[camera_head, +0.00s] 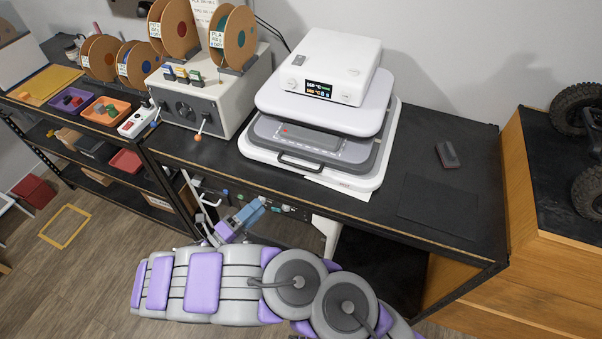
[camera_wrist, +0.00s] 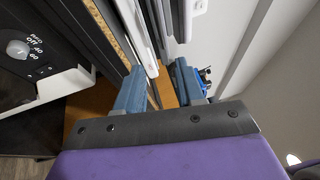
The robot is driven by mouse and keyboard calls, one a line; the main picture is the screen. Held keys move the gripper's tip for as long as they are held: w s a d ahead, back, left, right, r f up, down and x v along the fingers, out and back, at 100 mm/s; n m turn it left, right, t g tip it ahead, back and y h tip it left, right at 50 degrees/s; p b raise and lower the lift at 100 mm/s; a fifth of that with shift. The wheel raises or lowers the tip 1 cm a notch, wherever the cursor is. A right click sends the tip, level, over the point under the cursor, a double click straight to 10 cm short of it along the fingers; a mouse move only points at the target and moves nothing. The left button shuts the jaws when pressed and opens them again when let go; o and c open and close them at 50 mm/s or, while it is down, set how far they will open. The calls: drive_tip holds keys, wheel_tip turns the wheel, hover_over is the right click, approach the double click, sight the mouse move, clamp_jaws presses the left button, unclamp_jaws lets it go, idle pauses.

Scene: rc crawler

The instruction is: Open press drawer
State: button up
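The white heat press (camera_head: 330,75) stands on the black workbench, with a lit display on its top housing. Its grey drawer (camera_head: 320,145) sits under the upper plate, and a dark bar handle (camera_head: 299,162) shows on the drawer's front edge. My gripper (camera_head: 248,214) is in front of the bench, below and to the left of the handle, and apart from it. In the wrist view two blue fingers (camera_wrist: 158,88) stand apart with a gap between them, and nothing is seen held there. The handle cannot be made out clearly in the wrist view.
A dark mat (camera_head: 440,205) and a small dark block (camera_head: 447,155) lie right of the press. A grey filament box (camera_head: 205,100) with spools stands left. The bench's front edge runs between my gripper and the press. A wooden cabinet (camera_head: 560,200) is at the right.

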drive_tip(key=b+x, duration=0.3)
drive_tip(key=x, duration=1.2)
drive_tip(key=shift+w+f, duration=0.1)
drive_tip(key=shift+w, duration=0.2)
drive_tip(key=shift+w+d+b, duration=0.2)
drive_tip(key=shift+w+b, duration=0.15)
drive_tip(key=shift+w, duration=0.05)
drive_tip(key=shift+w+d, duration=0.1)
drive_tip(key=shift+d, duration=0.1)
clamp_jaws()
